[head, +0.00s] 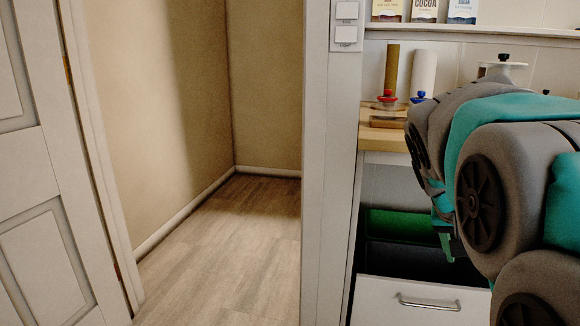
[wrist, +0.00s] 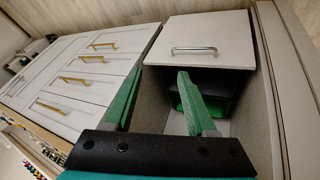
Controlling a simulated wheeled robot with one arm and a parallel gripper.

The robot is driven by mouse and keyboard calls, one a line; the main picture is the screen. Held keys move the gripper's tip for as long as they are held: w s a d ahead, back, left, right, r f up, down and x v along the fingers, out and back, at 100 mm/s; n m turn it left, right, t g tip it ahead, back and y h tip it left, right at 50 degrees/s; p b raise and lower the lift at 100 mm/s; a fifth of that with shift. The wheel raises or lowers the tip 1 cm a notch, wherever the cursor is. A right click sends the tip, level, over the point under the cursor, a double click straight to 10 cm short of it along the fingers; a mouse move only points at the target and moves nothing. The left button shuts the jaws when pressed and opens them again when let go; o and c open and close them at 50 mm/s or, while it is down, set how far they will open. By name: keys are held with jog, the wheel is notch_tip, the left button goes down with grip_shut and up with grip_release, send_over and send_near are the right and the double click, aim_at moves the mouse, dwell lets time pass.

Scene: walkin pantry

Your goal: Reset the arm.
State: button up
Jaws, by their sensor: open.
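My arm (head: 500,170) reaches in from the right of the head view, bent, in grey and teal. My gripper (wrist: 158,71) shows in the wrist view with its two green fingers spread apart and nothing between them. In the head view the hand is mostly hidden behind my arm; a green part of it shows near the open drawer (head: 408,302). The drawer has a white front and a silver handle, and it also shows in the wrist view (wrist: 208,32). A green bin (head: 392,224) and a dark bin (head: 400,258) are in it.
A wooden counter (head: 385,140) above the drawer holds jars with red and blue lids and upright rolls. White cabinets with gold handles (wrist: 85,75) stand at left in the wrist view. A white door (head: 35,180) stands at left; the wood floor (head: 225,250) beyond the doorway is clear.

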jog(key=s+a+f+n+g+y, duration=0.2)
jog(key=s+a+f+n, duration=0.1)
jog(key=s+a+f, duration=0.5)
jog(key=s+a+f+n+g+y, duration=0.2)
jog(key=s+a+f, duration=0.6)
jog(key=s, duration=0.7)
jog(key=shift+s+f+n+y+p, duration=0.3)
jog(key=shift+n+y+p, duration=0.2)
jog(key=shift+y, duration=0.2)
